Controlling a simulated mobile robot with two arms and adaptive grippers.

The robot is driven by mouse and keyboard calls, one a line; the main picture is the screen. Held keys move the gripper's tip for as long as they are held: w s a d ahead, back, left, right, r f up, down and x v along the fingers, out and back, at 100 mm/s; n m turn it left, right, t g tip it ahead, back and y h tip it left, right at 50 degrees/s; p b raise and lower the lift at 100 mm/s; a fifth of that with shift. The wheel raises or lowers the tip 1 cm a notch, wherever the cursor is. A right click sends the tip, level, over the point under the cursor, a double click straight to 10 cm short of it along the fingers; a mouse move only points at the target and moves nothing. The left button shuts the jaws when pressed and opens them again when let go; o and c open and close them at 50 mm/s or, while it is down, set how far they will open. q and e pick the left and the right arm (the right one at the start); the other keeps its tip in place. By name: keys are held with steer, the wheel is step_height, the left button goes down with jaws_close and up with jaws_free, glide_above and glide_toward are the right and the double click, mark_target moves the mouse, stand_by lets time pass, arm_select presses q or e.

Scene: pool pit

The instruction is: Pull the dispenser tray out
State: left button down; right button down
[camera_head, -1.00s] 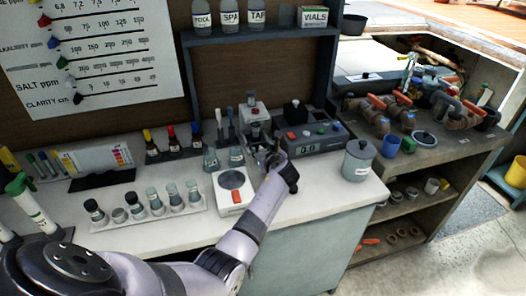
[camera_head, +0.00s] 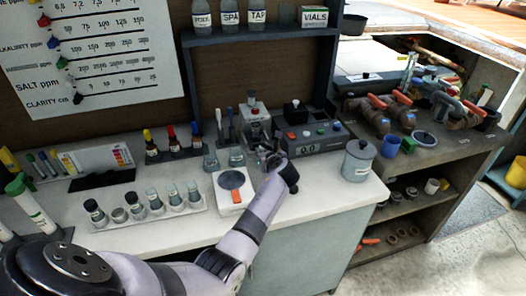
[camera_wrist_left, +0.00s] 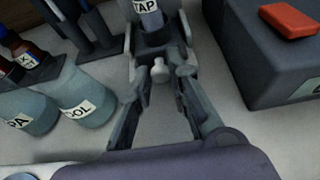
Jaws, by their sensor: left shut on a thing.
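The dispenser (camera_head: 257,124) is a grey upright device on the white counter, left of the meter box. In the left wrist view it stands at the top middle, with a vial labelled TAP (camera_wrist_left: 150,18) in it. Its tray shows at the front as a dark part with a pale round knob (camera_wrist_left: 160,69). My left gripper (camera_head: 270,157) is at the front of the dispenser. In the left wrist view its fingers (camera_wrist_left: 162,76) lie on both sides of the knob and are shut on it. The gripper partly hides the tray in the head view. My right gripper is out of view.
A white scale (camera_head: 234,190) lies just left of my forearm. Bare counter lies right of my wrist.

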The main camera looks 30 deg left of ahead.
arm_select(q)
steer(key=shift+s+d+r+p, duration=0.1)
steer(key=shift+d+p, duration=0.15)
steer(key=shift+p, duration=0.05)
steer(key=s+d+p, duration=0.4)
steer(key=d+p, duration=0.1)
steer(key=shift+s+d+r, duration=0.1)
steer(key=shift+s+d, duration=0.1)
steer(key=shift+s, duration=0.15)
steer(key=shift+s+d+p, duration=0.25)
steer(key=shift+d+p, duration=0.05)
steer(key=shift+f, duration=0.2)
steer(key=c, duration=1.5)
jaws_free()
steer(key=v, duration=1.2)
steer(key=shift+a, duration=0.1)
